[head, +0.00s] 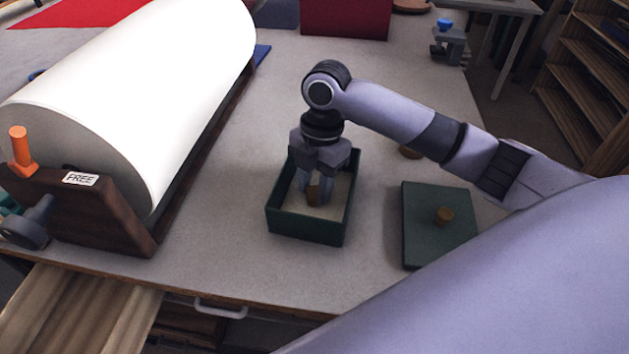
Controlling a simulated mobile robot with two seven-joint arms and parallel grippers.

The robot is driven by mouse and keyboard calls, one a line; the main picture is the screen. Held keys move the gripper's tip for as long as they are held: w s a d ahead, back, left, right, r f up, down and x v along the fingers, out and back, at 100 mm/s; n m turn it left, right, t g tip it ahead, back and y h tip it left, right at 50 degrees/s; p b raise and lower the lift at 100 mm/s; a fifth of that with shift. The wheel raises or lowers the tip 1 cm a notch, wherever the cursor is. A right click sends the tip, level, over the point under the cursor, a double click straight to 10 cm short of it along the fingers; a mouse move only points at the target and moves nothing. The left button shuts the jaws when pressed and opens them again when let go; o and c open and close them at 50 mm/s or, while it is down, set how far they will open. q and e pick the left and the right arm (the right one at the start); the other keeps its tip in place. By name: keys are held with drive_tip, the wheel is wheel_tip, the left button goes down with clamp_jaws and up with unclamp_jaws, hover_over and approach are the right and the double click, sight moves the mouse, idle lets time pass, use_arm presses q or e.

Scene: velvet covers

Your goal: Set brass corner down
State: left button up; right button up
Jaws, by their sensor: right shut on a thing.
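The brass corner (313,195) is a small brown-gold piece between the fingertips of my right gripper (315,191). The right gripper points down into an open green box (305,228) with a pale inside. It is shut on the brass corner, low within the box walls. I cannot tell whether the corner touches the box floor. My left gripper is not in view.
A large white roll (150,85) on a wooden stand with a FREE label (80,179) fills the left. A red box (345,18) and a clamp (450,45) stand behind.

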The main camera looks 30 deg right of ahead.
drive_tip(key=shift+f, duration=0.1)
drive_tip(key=o, duration=1)
drive_tip(key=r, duration=0.4)
drive_tip(key=d+r, duration=0.1)
drive_tip(key=r, duration=0.7)
drive_tip(key=shift+w+d+r, duration=0.1)
drive_tip(key=shift+w+d, duration=0.2)
drive_tip(key=shift+w, duration=0.05)
drive_tip(key=shift+s, duration=0.1)
